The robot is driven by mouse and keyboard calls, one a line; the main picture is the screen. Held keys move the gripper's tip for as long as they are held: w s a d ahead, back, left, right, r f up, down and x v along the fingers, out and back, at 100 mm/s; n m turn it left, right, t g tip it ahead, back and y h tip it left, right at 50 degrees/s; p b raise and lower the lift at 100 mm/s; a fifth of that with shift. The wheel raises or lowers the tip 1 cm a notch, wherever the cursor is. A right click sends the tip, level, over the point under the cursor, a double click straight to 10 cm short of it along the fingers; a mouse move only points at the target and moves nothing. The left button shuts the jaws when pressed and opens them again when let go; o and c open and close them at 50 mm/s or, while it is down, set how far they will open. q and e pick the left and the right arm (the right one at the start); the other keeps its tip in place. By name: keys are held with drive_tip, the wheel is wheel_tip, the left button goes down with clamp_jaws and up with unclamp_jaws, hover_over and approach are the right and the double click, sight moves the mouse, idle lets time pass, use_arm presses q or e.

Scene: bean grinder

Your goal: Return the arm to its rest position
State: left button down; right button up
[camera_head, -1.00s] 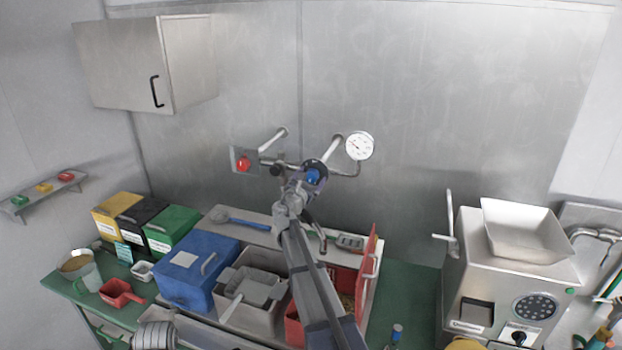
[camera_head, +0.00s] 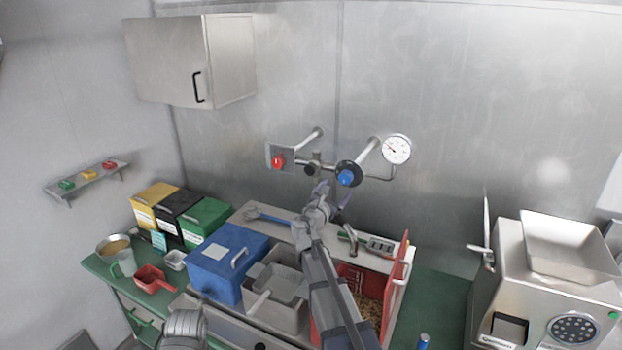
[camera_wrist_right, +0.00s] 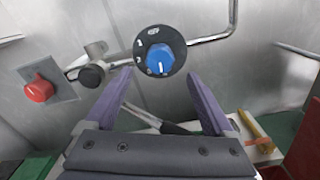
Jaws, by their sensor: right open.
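My right arm reaches up from the bottom centre of the head view. Its gripper (camera_head: 322,190) is just below the blue knob (camera_head: 347,178) on the wall pipes. In the right wrist view the two purple fingers (camera_wrist_right: 155,100) are apart with nothing between them. The blue knob (camera_wrist_right: 160,60) on its black dial is beyond the fingertips and clear of them. Part of my left arm shows at the bottom left of the head view; its gripper is not in view.
The red button (camera_head: 278,161) and pressure gauge (camera_head: 397,149) flank the knob. Below are a blue bin (camera_head: 215,275), a grey bin (camera_head: 278,312) and an open red-lidded bin (camera_head: 398,268) holding beans. A steel grinder (camera_head: 520,290) stands right.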

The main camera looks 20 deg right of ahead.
drive_tip(key=s+a+f+m+g+y+b, duration=0.2)
drive_tip(key=s+a+f+m+g+y, duration=0.1)
drive_tip(key=s+a+f+m, duration=0.5)
drive_tip(key=s+a+f+m+g+y+b, duration=0.3)
drive_tip(key=s+a+f+m, duration=0.15)
drive_tip(key=a+f, duration=0.55)
drive_tip(key=s+a+f+m+g+y+b, duration=0.1)
drive_tip(key=s+a+f+m+g+y, duration=0.1)
drive_tip(key=s+a+f, duration=0.2)
drive_tip(key=s+a+f+m+g+y+b, duration=0.1)
drive_tip(key=s+a+f, duration=0.3)
drive_tip(key=s+a, duration=0.4)
drive_tip(key=s+a+f+m+g+y+b, duration=0.1)
drive_tip(key=s+a+f+m+g+y, duration=0.1)
drive_tip(key=s+a, duration=0.5)
drive_tip(key=shift+s+f+m+g+y, duration=0.45)
drive_tip(key=shift+s+f+y, duration=0.25)
drive_tip(key=shift+f+y, duration=0.15)
